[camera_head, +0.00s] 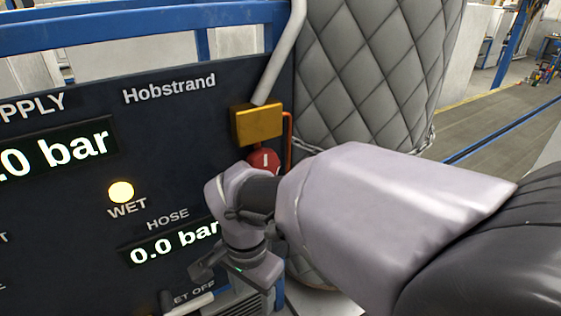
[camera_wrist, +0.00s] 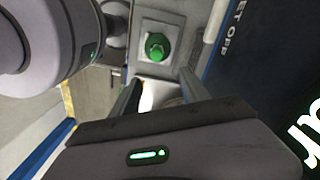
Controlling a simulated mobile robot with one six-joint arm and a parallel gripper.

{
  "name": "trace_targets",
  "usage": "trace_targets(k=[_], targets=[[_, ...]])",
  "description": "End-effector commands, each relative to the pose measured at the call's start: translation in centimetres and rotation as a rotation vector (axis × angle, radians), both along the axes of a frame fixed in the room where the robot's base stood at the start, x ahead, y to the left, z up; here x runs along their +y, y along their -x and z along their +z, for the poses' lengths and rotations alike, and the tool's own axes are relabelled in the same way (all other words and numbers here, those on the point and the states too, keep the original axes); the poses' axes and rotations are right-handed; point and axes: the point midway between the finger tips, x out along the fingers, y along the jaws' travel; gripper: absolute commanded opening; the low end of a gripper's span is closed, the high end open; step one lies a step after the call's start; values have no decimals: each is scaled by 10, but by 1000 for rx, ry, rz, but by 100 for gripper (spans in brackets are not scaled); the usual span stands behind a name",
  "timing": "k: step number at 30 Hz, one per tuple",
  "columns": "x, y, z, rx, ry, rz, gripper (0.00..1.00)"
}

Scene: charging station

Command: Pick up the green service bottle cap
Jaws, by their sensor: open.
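The green service bottle cap (camera_wrist: 157,46) shows in the wrist view at the upper middle. It is round with a raised centre and sits on a pale grey square plate (camera_wrist: 147,60). My gripper (camera_wrist: 159,78) is open, with one finger on each side of the picture's middle. The cap lies beyond the fingertips, roughly in line with the gap, and nothing is between the fingers that I can make out as held. The cap is not visible in the head view, where my arm covers the lower middle.
A dark panel (camera_head: 60,215) with "Hobstrand", pressure displays and a lit WET lamp (camera_head: 121,192) stands left of my arm. A yellow box (camera_head: 257,125) and red knob (camera_head: 263,162) are on its right edge. A quilted grey tank (camera_head: 375,70) stands behind. Open floor lies at right.

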Motion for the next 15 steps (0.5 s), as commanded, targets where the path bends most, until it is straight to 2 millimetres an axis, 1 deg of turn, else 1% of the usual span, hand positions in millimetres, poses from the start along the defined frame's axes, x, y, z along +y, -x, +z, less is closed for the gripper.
trace_targets(k=[2,6,9,12,15], targets=[[1,1,-16,5,5,-2,54],[0,2,-63,7,6,-2,54],[-1,2,-92,7,5,-2,54],[0,1,-113,5,4,-1,54],[0,1,-123,3,3,-2,54]])
